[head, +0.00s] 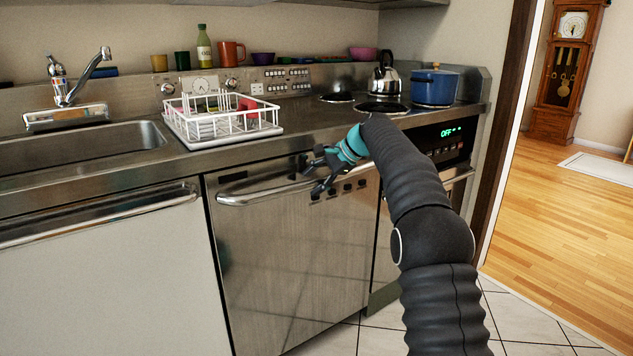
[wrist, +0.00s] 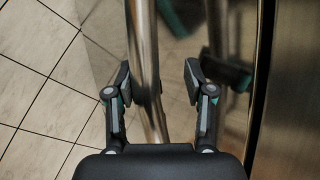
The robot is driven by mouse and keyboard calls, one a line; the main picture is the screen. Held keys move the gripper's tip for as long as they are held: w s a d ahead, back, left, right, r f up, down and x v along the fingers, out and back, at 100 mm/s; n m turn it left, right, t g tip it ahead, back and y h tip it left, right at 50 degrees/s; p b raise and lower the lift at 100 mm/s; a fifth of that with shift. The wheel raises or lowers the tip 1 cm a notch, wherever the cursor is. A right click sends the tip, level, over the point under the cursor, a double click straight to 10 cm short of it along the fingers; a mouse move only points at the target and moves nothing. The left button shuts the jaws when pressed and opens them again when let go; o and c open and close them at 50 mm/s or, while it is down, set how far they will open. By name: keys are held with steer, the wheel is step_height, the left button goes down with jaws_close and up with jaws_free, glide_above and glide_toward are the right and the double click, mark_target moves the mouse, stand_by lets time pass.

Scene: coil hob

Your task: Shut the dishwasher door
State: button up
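The dishwasher door (head: 290,255) is a stainless steel panel under the counter in the head view. It looks upright and close to flush with the cabinet front; I cannot tell if a small gap remains at its top. Its bar handle (head: 255,196) runs across the upper part, and dark buttons sit at its upper right. My gripper (head: 312,176) is at the right part of the handle. In the wrist view my gripper (wrist: 155,80) is open, and the handle bar (wrist: 149,45) passes between its spread fingers. Neither finger clearly touches the bar.
The counter edge (head: 150,172) runs just above the door. A white dish rack (head: 222,128), a kettle (head: 384,80) and a blue pot (head: 434,88) stand on the counter. A white front with a handle (head: 100,275) is at left. The tiled floor (wrist: 35,75) is clear.

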steer(key=shift+f, duration=0.1)
steer(key=shift+s+d, duration=0.1)
steer(key=shift+d, duration=0.05)
steer(key=v, duration=1.1)
steer(key=shift+d+r, duration=0.15)
steer(key=shift+r, duration=0.2)
